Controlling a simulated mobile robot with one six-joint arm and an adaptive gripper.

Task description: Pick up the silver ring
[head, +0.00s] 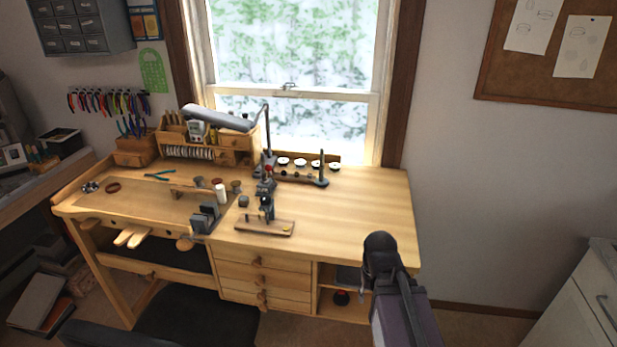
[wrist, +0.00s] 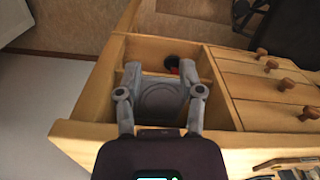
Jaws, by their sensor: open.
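I cannot make out the silver ring for certain in either view; at this size small shiny pieces are hard to tell apart. A cluster of small silvery pieces (head: 91,187) lies at the far left of the wooden workbench (head: 370,205). My gripper (wrist: 160,68) is open in the wrist view, its two grey fingers apart with no object seen held between them. It is over the bench's open shelf side, seen from above. In the head view my arm rises at the bench's front right corner, and the fingers cannot be made out.
A dark microscope-like tool (head: 266,205) stands on a wooden base mid-bench, with a grey vise (head: 205,217) to its left. A lamp (head: 220,118) arches over the back. Several small dishes (head: 300,163) line the back edge. The bench's right part is clear. A white cabinet (head: 575,310) stands right.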

